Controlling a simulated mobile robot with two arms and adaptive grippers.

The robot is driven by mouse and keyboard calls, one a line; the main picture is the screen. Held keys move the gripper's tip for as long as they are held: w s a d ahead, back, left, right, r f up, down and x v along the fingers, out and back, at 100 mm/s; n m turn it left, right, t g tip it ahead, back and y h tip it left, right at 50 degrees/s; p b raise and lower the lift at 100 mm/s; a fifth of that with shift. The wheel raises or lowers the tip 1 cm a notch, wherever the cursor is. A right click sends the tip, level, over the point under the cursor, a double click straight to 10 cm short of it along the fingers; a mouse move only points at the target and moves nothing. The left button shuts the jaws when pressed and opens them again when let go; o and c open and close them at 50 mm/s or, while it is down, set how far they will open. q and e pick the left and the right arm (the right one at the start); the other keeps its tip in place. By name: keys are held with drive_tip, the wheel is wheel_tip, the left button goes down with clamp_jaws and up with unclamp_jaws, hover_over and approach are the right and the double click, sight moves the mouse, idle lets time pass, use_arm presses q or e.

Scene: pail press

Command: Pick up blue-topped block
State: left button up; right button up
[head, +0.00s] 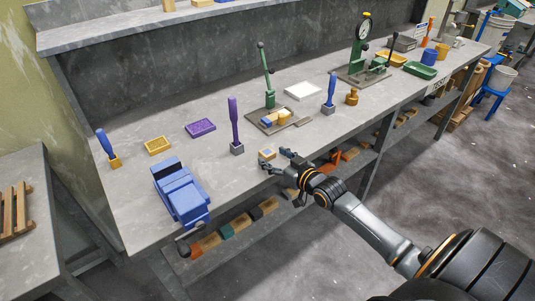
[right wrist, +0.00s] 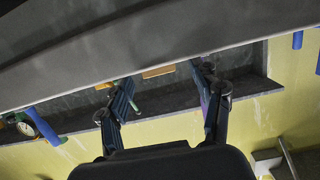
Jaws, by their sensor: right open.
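The blue-topped block (head: 267,153) is a small wooden cube with a blue patch on its top. It sits on the grey workbench (head: 330,128) near the front edge in the head view. My right gripper (head: 276,161) is open, its fingers spread beside the block on its front right side. Contact with the block cannot be told. In the right wrist view the open fingers (right wrist: 162,76) show with nothing clearly held between them, and I cannot make out the block there. My left gripper is not in view.
A blue vise (head: 182,193) stands at the bench's front left. A purple-handled tool (head: 234,122) stands left of the block. A green press (head: 268,85) with blocks on its base is behind it. A purple tray (head: 201,128) lies further left.

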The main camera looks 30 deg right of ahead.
sight(267, 151)
drive_tip(key=x, duration=0.4)
drive_tip(key=c, duration=1)
drive_tip(key=shift+o, duration=0.2)
drive_tip(key=shift+r, duration=0.1)
drive_tip(key=shift+r, duration=0.55)
drive_tip(key=s+d+r+b, duration=0.2)
drive_tip(key=s+d+r, duration=0.4)
drive_tip(key=d+r, duration=0.5)
drive_tip(key=shift+d+r, duration=0.4)
drive_tip(key=shift+d, duration=0.4)
